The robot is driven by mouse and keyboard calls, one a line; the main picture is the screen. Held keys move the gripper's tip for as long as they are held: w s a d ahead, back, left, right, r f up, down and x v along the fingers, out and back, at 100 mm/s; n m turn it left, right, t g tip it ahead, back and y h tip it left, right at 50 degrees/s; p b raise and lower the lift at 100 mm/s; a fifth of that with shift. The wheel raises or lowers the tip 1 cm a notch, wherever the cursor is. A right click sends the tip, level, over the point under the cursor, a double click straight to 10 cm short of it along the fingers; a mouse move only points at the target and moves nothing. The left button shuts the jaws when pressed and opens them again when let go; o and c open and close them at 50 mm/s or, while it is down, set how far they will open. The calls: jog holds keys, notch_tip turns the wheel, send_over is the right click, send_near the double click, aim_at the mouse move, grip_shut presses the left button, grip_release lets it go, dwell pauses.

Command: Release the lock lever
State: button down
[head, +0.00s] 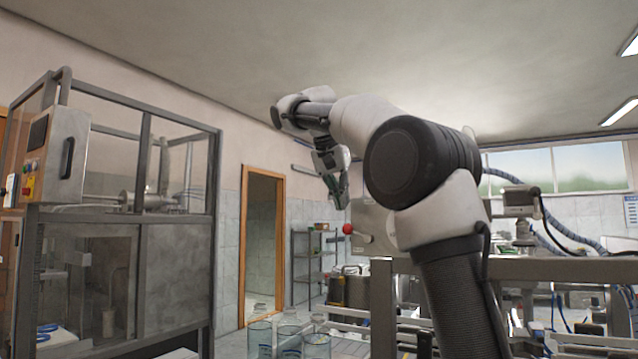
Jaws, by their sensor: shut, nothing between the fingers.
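The lock lever appears to be the short rod with a red ball knob (347,229), standing out from a pale plate (373,222) on the machine at the right. My gripper (340,202) points down, just above and slightly left of the red knob in the picture. It is shut and empty, with a visible gap between its tips and the knob. My arm covers the right part of the plate and much of the machine behind it.
A glass-walled metal cabinet (130,215) with a control box (52,155) stands at the left. A metal frame beam (565,268) runs at the right. Clear containers (290,338) stand low in the middle, with a shelf rack (315,255) and doorway behind.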

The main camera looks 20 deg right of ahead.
jog(key=a+r, duration=0.5)
jog(key=shift+w, duration=0.45)
jog(key=w+a+f+n+y, duration=0.1)
jog(key=w+a+f+n, duration=0.2)
jog(key=w+f+n, duration=0.4)
jog(key=s+f+n+y, duration=0.25)
jog(key=s+f, duration=0.25)
jog(key=f, duration=0.6)
jog(key=s+d+f, duration=0.2)
jog(key=s+f, duration=0.5)
jog(key=s, duration=0.4)
jog(key=s+d+f, duration=0.2)
jog(key=s+f, duration=0.5)
jog(key=s, duration=0.4)
jog(key=s+d+f+t+y, duration=0.1)
jog(key=s+d+f, duration=0.2)
jog(key=s+f, duration=0.4)
jog(key=shift+s, duration=1.95)
